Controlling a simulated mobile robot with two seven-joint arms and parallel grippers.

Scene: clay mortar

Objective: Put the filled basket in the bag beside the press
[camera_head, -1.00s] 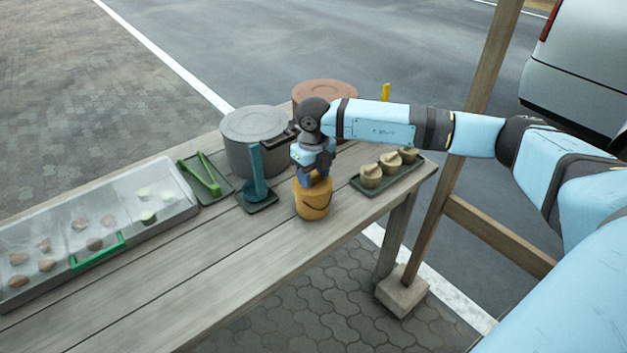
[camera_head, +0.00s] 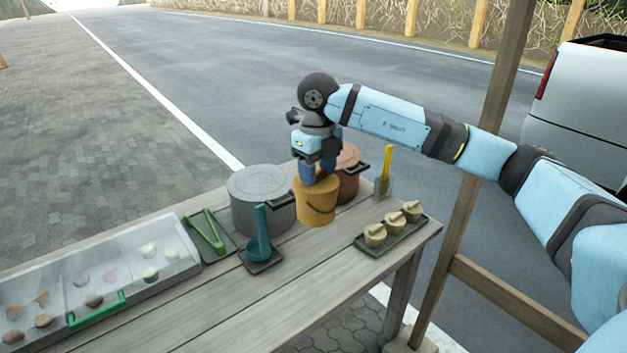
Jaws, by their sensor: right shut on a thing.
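My right gripper (camera_head: 318,176) points down and is shut on the top of a yellow bucket-like container (camera_head: 316,204) with a thin dark handle line on its front. The container looks upright and appears to hang above the table (camera_head: 325,268), in front of the brown pot. Its inside is hidden, so I cannot tell whether it is filled. I see nothing that is clearly a basket, a bag or a press. My left gripper is not in view.
A teal ladle (camera_head: 262,240) rests in front, green tongs (camera_head: 214,233) and a clear food case (camera_head: 120,250) lie left.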

